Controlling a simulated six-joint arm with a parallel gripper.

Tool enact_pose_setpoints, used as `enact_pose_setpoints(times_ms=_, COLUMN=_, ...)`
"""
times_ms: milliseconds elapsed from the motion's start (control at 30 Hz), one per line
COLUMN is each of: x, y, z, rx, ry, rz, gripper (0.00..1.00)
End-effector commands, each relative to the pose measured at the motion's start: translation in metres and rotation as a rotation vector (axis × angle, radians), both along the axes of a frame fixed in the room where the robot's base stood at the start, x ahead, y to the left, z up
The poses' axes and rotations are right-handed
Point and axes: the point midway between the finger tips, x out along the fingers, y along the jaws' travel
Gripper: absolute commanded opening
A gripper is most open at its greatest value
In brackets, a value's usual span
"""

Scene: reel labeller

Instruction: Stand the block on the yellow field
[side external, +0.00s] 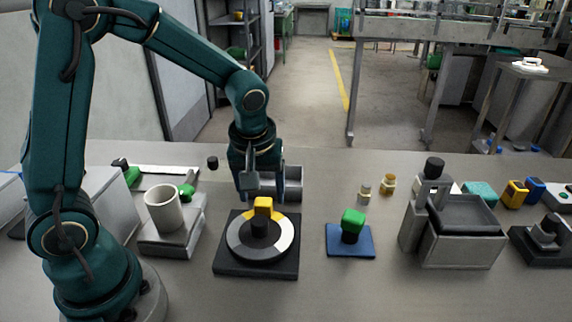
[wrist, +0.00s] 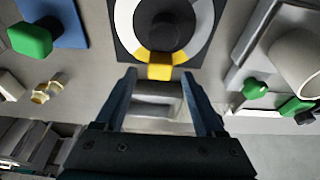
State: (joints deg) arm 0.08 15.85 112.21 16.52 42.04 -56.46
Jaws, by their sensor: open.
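A yellow block (side external: 263,205) stands upright at the back edge of a ring-shaped dial (side external: 240,244), on or against its yellow field (side external: 278,216). The dial has white and grey parts, a black hub and a black square base. In the wrist view the block (wrist: 160,71) is at the ring's near edge, over the yellow field (wrist: 181,58). My gripper (side external: 260,193) is open just above and behind the block. In the wrist view the block shows just beyond and between the fingertips of my gripper (wrist: 160,76), with nothing held. The block's foot is partly hidden.
A green knob (side external: 353,218) on a blue pad (side external: 350,249) stands right of the dial. A cup (side external: 164,210) stands on a grey stand at left. A grey box (side external: 291,186) sits behind my gripper. Bench space between dial and blue pad is clear.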

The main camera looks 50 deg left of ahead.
Motion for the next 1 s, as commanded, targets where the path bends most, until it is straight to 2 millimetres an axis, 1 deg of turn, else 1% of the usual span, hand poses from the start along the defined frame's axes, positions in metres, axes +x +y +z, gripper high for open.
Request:
enact_pose_setpoints(times_ms=33, x=-0.001, y=-0.003, z=0.012, rx=-0.001, ry=-0.010, rz=-0.002, gripper=0.71)
enact_pose_setpoints(times_ms=200, x=-0.008, y=-0.010, z=0.048, rx=-0.001, ry=-0.010, rz=-0.002, gripper=0.71)
enact_pose_setpoints(times_ms=300, x=-0.012, y=-0.013, z=0.066, rx=-0.001, ry=-0.007, rz=-0.003, gripper=0.71)
enact_pose_setpoints(times_ms=400, x=-0.014, y=-0.016, z=0.079, rx=-0.001, ry=-0.005, rz=-0.003, gripper=0.71)
enact_pose_setpoints(times_ms=567, x=-0.018, y=-0.018, z=0.091, rx=-0.001, ry=-0.003, rz=-0.005, gripper=0.71)
enact_pose_setpoints(times_ms=667, x=-0.025, y=-0.019, z=0.096, rx=-0.006, ry=-0.010, rz=-0.043, gripper=0.71)
enact_pose_setpoints(times_ms=767, x=-0.041, y=-0.022, z=0.101, rx=-0.012, ry=-0.030, rz=-0.140, gripper=0.71)
enact_pose_setpoints(times_ms=867, x=-0.063, y=-0.025, z=0.105, rx=-0.010, ry=-0.065, rz=-0.286, gripper=0.71)
enact_pose_setpoints(times_ms=1000, x=-0.093, y=-0.032, z=0.102, rx=0.011, ry=-0.122, rz=-0.495, gripper=0.71)
